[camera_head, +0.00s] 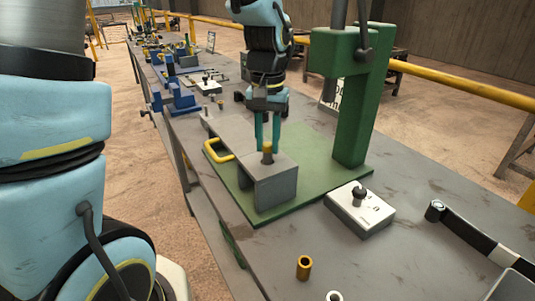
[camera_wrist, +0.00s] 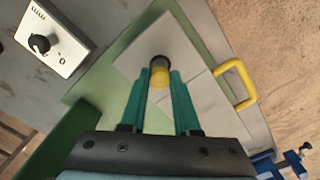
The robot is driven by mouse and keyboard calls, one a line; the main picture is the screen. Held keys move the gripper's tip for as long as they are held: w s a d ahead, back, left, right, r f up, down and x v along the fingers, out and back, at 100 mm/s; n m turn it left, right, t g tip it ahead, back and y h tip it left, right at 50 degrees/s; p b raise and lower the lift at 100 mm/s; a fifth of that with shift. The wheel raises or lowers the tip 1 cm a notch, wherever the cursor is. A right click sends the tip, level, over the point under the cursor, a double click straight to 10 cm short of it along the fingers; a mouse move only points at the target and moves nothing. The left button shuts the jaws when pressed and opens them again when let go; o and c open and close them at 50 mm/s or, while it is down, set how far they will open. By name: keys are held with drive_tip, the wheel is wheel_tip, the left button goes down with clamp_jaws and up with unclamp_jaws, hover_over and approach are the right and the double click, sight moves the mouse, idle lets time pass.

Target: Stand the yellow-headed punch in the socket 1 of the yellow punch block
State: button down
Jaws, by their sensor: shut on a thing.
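The yellow-headed punch (camera_head: 267,148) is between my gripper's fingertips, upright over a grey block (camera_head: 274,188) on the green press base. Its yellow head (camera_wrist: 159,79) shows in the wrist view, with a dark round shape just beyond it that could be its lower part or a hole. My gripper (camera_head: 267,143), with two teal fingers, points down and is shut on the punch; its fingertips (camera_wrist: 160,74) also show in the wrist view. I cannot tell how deep the punch sits in the block, and no socket number is readable. I see no yellow-coloured block.
A green press column (camera_head: 355,110) stands right behind my gripper. A yellow handle (camera_head: 219,151) sticks out on the left. A white control box (camera_head: 360,209) with a black knob and a brass sleeve (camera_head: 304,268) lie on the grey bench. Blue fixtures stand farther back.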

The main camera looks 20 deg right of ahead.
sight(268, 144)
idle(0.3)
drive_tip(key=shift+r+p, duration=2.7)
drive_tip(key=shift+r, duration=0.35)
